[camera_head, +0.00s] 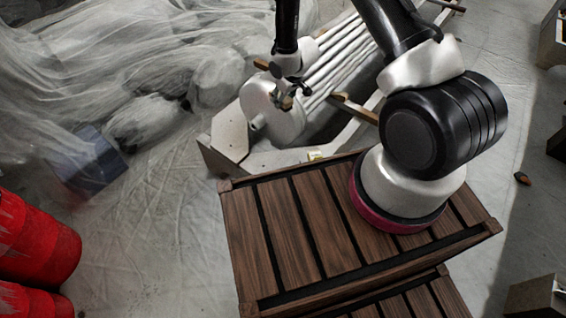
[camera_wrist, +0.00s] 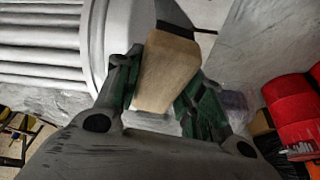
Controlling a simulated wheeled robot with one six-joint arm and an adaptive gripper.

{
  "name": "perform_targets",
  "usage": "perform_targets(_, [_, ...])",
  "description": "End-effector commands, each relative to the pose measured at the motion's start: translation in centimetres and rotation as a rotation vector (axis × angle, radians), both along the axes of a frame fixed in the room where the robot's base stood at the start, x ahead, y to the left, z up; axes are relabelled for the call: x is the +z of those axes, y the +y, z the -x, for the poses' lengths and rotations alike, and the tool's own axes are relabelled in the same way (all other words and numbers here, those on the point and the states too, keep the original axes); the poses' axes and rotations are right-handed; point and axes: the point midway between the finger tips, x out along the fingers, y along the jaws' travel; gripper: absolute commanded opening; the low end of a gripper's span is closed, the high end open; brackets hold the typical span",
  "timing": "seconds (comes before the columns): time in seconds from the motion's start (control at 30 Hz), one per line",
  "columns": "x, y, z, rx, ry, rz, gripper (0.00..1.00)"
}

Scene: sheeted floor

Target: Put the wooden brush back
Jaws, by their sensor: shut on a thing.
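The wooden brush (camera_wrist: 165,72) is a pale tan block between the two fingers of my gripper (camera_wrist: 158,90) in the wrist view. A dark part shows at its far end, partly cut off by the picture's top edge. My gripper is shut on the brush. In the camera_head view, my gripper (camera_head: 286,96) is small and points down, with a bit of the tan brush (camera_head: 287,103) at its tips. It is in front of the rounded white end of a ribbed object (camera_head: 262,110); I cannot tell whether the brush touches it.
My arm stands over a dark slatted wooden crate (camera_head: 290,225). Draped plastic sheeting (camera_head: 110,60) covers the upper left. A blue box (camera_head: 88,160) and red cylinders (camera_head: 35,245) are at the left. A pale angular frame (camera_head: 228,135) surrounds the ribbed object. Sheeted floor is open between them.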

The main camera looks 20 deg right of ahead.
Motion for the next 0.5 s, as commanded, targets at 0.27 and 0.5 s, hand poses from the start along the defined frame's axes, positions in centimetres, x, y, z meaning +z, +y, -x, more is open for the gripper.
perform_targets(0.27, [-14.7,0.7,5.2,0.161,-0.009,0.004,0.2])
perform_targets(0.5, [-19.6,0.7,7.6,0.215,-0.024,0.007,0.2])
